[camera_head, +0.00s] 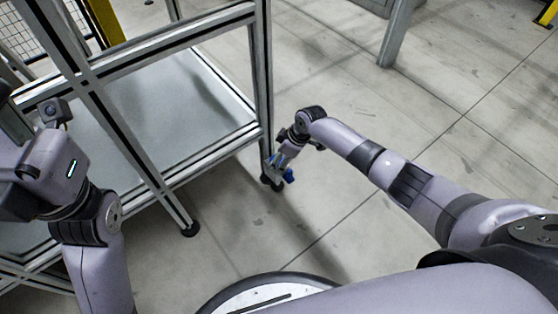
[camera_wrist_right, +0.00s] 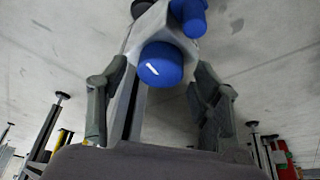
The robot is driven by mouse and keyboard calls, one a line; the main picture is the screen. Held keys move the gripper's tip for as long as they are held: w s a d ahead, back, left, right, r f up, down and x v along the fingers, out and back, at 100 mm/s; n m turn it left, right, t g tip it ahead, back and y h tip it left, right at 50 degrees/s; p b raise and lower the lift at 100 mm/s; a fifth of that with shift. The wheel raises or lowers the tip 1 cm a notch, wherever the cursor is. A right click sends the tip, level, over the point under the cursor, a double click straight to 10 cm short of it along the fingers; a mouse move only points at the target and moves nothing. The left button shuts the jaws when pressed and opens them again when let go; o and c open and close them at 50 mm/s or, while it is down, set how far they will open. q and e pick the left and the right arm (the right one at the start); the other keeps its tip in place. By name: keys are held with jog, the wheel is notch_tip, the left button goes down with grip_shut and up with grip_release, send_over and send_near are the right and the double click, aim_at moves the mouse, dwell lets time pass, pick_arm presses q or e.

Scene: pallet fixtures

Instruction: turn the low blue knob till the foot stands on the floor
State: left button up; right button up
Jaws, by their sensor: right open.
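Two blue parts sit low on the nearer right leg of the metal frame. One blue knob (camera_wrist_right: 161,64) lies between my right gripper's fingers in the wrist view. A second blue part (camera_wrist_right: 188,14) shows above it there. In the head view, blue (camera_head: 289,175) shows just below my right gripper (camera_head: 279,160). My right gripper (camera_wrist_right: 158,100) is open, one finger on each side of the knob, with no clear contact. The dark foot (camera_head: 271,183) is partly hidden; I cannot tell whether it touches the floor. My left arm is at the left edge; its fingers are not visible.
The metal frame (camera_head: 160,187) with a grey lower panel (camera_head: 165,95) fills the left. Another of its feet (camera_head: 190,229) stands nearer me. Open concrete floor lies to the right, with a grey post (camera_head: 396,35) farther back.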

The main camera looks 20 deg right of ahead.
jog(key=shift+f, duration=0.1)
jog(key=shift+c, duration=0.3)
jog(key=c, duration=1.1)
